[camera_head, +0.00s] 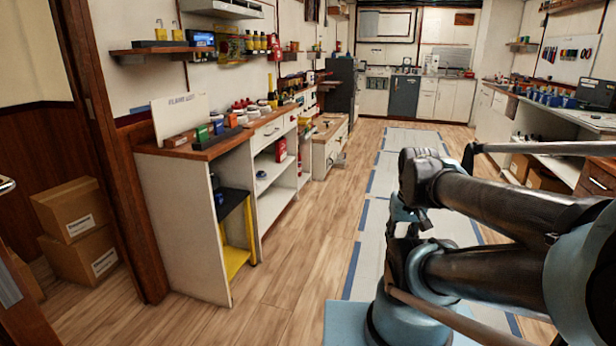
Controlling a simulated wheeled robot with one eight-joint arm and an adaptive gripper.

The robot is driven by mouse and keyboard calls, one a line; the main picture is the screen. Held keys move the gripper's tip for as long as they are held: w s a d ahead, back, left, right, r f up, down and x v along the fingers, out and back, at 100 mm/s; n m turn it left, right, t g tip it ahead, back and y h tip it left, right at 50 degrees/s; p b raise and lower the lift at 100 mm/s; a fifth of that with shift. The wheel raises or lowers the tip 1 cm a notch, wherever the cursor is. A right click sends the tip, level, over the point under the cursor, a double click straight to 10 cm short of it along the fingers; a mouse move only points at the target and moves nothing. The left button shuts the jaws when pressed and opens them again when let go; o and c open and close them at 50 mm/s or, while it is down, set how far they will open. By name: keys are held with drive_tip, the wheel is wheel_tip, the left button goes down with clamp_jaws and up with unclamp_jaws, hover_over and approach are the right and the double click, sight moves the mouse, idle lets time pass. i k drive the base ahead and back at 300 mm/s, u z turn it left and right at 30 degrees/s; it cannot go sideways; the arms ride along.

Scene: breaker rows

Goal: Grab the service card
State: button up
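I cannot make out a service card anywhere in the room; small items on the shelves and benches are too small to tell apart. A white lettered sign (180,115) stands upright at the back of the near left counter (187,150), but I cannot tell that it is a card. My folded arm, with dark links and blue-grey joints, fills the right foreground. I cannot make out my gripper's fingers on it.
Coloured blocks (217,126) stand on the left counter, with an open cabinet below. A wall shelf (165,49) hangs above it. Cardboard boxes (75,212) lie beyond a wooden door frame at left. The wood floor (300,240) is clear; a bench (560,115) lines the right.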

sight(232, 118)
drive_tip(key=u, duration=0.4)
drive_tip(key=i, duration=1.55)
drive_tip(key=u, duration=0.45)
